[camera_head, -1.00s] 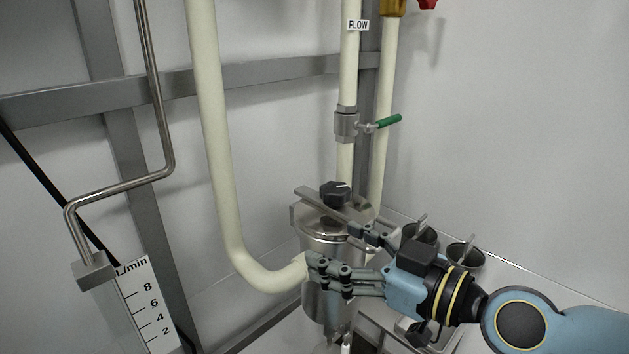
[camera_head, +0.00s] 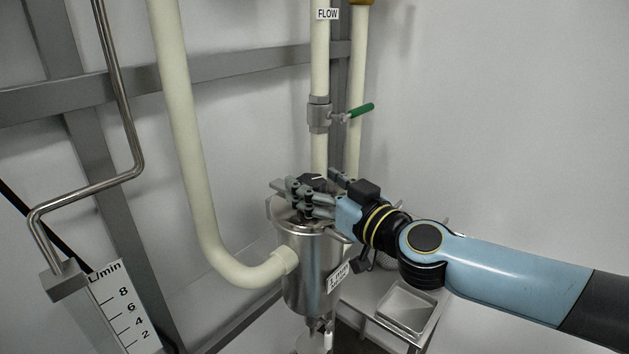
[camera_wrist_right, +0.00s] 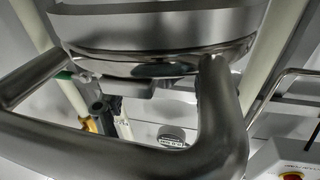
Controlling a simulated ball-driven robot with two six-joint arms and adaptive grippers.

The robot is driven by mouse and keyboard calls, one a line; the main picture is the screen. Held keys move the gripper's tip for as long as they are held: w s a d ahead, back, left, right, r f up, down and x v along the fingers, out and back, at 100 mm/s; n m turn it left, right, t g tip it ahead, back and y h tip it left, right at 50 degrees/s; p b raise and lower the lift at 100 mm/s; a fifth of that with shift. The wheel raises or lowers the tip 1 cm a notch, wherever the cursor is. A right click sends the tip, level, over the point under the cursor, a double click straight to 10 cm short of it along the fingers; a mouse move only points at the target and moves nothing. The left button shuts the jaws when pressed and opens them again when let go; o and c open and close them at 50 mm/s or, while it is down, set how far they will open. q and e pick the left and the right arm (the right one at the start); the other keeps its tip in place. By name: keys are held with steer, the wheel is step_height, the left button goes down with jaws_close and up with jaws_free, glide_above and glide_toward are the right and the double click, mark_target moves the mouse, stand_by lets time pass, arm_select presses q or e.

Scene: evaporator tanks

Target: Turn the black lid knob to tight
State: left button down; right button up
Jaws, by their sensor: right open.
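The black lid knob (camera_head: 314,181) is on top of the steel tank (camera_head: 310,265) in the head view, mostly hidden behind my fingers. A white mark shows on its top. My right gripper (camera_head: 316,190) is open at the lid, with its fingers around or just beside the knob. I cannot tell whether they touch it. In the right wrist view, thick grey curved bars (camera_wrist_right: 225,115) fill the near part, with a round steel rim (camera_wrist_right: 160,65) behind them. The knob cannot be made out there. My left gripper is not in view.
A cream pipe (camera_head: 185,150) bends into the tank's left side. A vertical pipe with a green-handled valve (camera_head: 358,110) rises behind the lid. A flow scale (camera_head: 125,310) stands at the lower left. A steel tray (camera_head: 408,308) is at the lower right.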

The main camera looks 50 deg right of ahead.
steer(key=shift+w, duration=0.4)
